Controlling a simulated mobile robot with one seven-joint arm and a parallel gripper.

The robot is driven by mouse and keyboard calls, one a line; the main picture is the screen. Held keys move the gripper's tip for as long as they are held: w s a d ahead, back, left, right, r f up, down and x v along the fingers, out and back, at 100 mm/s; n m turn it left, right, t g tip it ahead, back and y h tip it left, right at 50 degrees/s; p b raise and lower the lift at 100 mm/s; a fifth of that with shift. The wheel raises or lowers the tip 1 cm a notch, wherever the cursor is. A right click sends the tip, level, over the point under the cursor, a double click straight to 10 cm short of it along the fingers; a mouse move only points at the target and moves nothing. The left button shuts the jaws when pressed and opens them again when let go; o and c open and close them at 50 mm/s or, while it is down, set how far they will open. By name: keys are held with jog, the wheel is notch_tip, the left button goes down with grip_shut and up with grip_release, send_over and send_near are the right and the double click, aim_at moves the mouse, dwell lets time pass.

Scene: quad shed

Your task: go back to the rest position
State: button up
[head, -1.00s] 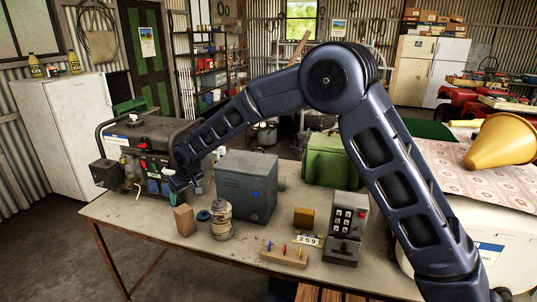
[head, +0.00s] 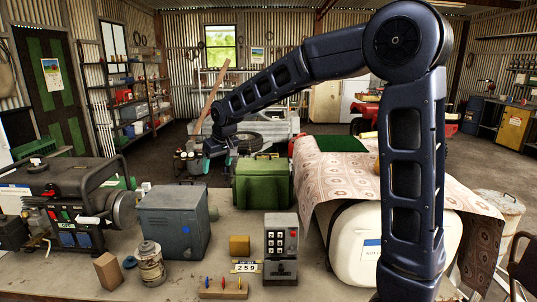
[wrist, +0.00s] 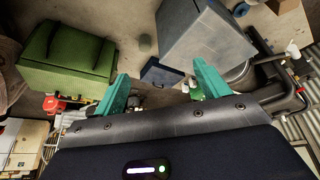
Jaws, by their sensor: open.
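My arm reaches from the right side of the head view across to the left, above the back of the workbench. My gripper (head: 219,150) is up in the air behind the green box, partly hidden and small in the head view. In the wrist view its two teal fingers (wrist: 158,88) stand wide apart with nothing between them. The green box (head: 263,183) also shows at the left of the wrist view (wrist: 70,62). The grey metal box (head: 172,222) shows at the upper right of the wrist view (wrist: 205,40).
A generator (head: 70,205) stands at the bench's left. A keypad unit (head: 281,248), a jar (head: 149,264), a wooden block (head: 108,271) and a peg board (head: 222,289) sit along the front. A patterned cloth (head: 345,180) covers a white tank (head: 354,240) at the right.

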jog(key=d+r+m, duration=0.2)
jog(key=d+r, duration=0.1)
jog(key=d, duration=1)
jog(key=s+d+m, duration=0.1)
jog(key=s+d, duration=0.2)
jog(key=d, duration=0.5)
jog(key=s+d+m+h, duration=0.1)
jog(key=s+d, duration=0.3)
jog(key=d, duration=0.4)
jog(key=s+d+r+m+t+h, duration=0.1)
jog(key=s+d, duration=0.3)
jog(key=d, duration=0.4)
jog(key=shift+d+m, duration=0.2)
jog(key=shift+m, duration=0.4)
jog(key=s+d+f+m+h, duration=0.1)
jog(key=s+d+f, duration=0.3)
jog(key=s+d, duration=0.4)
jog(key=shift+s+m, duration=0.8)
jog(key=shift+s, duration=0.4)
jog(key=shift+d, duration=0.1)
